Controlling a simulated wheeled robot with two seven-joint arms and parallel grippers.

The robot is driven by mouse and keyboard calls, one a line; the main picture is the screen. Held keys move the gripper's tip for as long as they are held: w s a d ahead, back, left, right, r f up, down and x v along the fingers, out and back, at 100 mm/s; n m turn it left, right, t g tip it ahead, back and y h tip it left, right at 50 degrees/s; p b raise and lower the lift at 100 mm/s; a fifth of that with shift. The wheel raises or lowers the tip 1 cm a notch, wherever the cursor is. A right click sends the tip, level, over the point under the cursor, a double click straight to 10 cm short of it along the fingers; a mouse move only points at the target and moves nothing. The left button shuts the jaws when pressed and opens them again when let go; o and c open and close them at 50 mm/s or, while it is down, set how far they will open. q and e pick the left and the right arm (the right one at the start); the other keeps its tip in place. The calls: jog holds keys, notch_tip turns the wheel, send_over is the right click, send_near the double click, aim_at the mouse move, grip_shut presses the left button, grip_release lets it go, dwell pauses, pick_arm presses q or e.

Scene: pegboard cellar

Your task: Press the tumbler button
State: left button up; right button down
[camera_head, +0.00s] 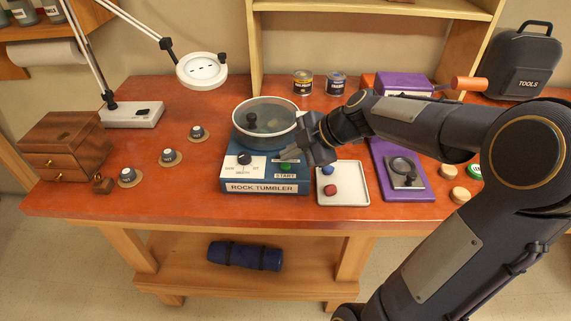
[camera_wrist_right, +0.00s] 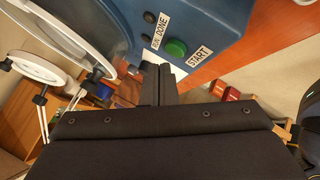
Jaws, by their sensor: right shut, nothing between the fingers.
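The rock tumbler (camera_head: 233,176) is a blue box with a white front panel and a lidded clear drum (camera_head: 262,120) on top. Its green button (camera_head: 286,166) sits on the panel's right side, above the START label (camera_head: 285,176). In the right wrist view the green button (camera_wrist_right: 176,47) is round and raised beside START. My right gripper (camera_head: 289,153) is shut and empty, its fingertips just above the button in the head view. In the wrist view the closed fingers (camera_wrist_right: 160,72) end close to the button; I cannot tell whether they touch it. My left gripper is not in view.
A black knob (camera_head: 244,158) is on the panel's left. A white tray (camera_head: 351,197) with a red and a blue stone lies right of the tumbler, beside a purple board (camera_head: 412,190).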

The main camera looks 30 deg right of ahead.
jog(key=shift+f, duration=0.1)
dwell(0.7)
jog(key=shift+f+b, duration=0.3)
jog(key=shift+b, duration=0.7)
